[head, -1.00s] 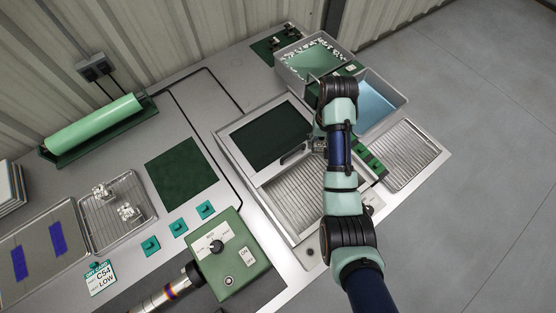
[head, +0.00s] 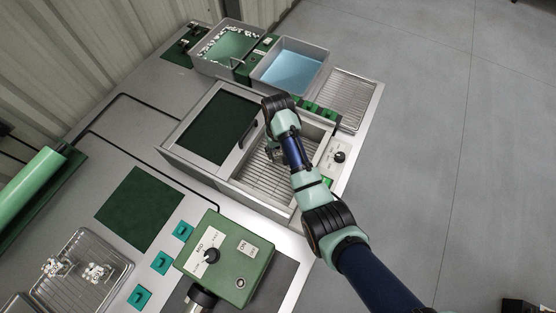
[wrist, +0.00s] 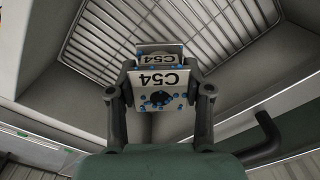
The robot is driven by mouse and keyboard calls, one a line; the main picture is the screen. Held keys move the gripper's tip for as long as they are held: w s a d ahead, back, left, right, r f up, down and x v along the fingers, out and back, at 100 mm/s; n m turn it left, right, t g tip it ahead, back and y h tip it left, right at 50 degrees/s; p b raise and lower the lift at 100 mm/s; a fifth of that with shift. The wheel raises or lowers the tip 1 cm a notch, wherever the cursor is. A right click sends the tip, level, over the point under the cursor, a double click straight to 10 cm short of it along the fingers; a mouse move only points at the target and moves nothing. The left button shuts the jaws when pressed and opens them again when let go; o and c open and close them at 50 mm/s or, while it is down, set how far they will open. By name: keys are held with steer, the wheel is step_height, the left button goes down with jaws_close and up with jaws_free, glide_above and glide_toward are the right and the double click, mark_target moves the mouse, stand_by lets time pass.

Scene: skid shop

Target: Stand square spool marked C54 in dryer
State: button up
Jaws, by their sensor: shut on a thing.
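The square spool marked C54 (wrist: 160,92) is in my gripper, seen in the wrist view. It has white square faces, a dark centre hole and blue drops on the near face; its label reads upside down there. My gripper (wrist: 160,80) is shut on it, one finger at each side. In the head view my gripper (head: 278,155) is over the open part of the dryer (head: 228,182), and the spool can hardly be made out. The dryer's wire rack (wrist: 175,30) lies beyond the spool. I cannot tell whether the spool touches it.
The dryer's dark lid (head: 208,128) covers its left part, with a black handle (head: 248,133) at its edge. A blue-liquid bin (head: 290,68) and a foamy green bin (head: 230,48) stand behind. A ribbed drain tray (head: 350,98) is at right. A green control box (head: 225,258) stands in front.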

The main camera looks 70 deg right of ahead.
steer(key=shift+f+b, duration=0.8)
steer(key=shift+f, duration=2.35)
steer(key=shift+f, duration=0.1)
steer(key=shift+f, duration=0.15)
steer(key=o, duration=1)
steer(key=shift+o, duration=0.2)
step_height(320, 180, up, 12)
steer(key=p, duration=0.4)
steer(key=shift+r, duration=0.25)
